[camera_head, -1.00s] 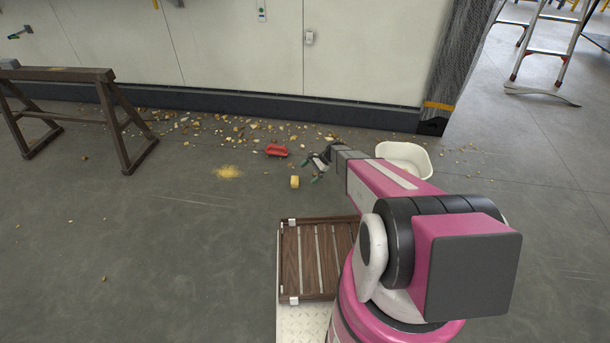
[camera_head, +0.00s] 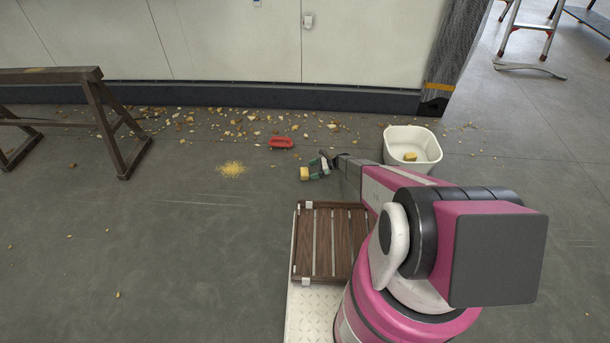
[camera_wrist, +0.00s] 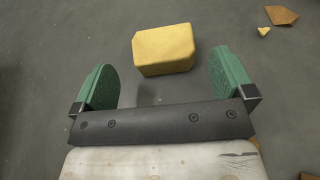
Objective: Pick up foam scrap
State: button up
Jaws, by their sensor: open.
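The foam scrap is a yellow block (camera_head: 304,173) on the grey floor, just left of my gripper (camera_head: 317,168) in the head view. In the wrist view the block (camera_wrist: 164,50) lies ahead of the palm, centred between the two green fingers. My gripper (camera_wrist: 163,66) is open, with a finger on either side and gaps between them and the block. Nothing is held. I cannot tell how high the fingertips are above the floor.
A white tub (camera_head: 392,150) with a yellow piece (camera_head: 410,156) inside stands to the right. A red object (camera_head: 281,142) and scattered crumbs lie near the wall. A brown trestle (camera_head: 112,130) stands at the left. The left floor is mostly clear.

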aim_at(305, 172)
jog(key=shift+x, duration=2.75)
jog(key=shift+w, duration=0.1)
jog(key=c, duration=0.8)
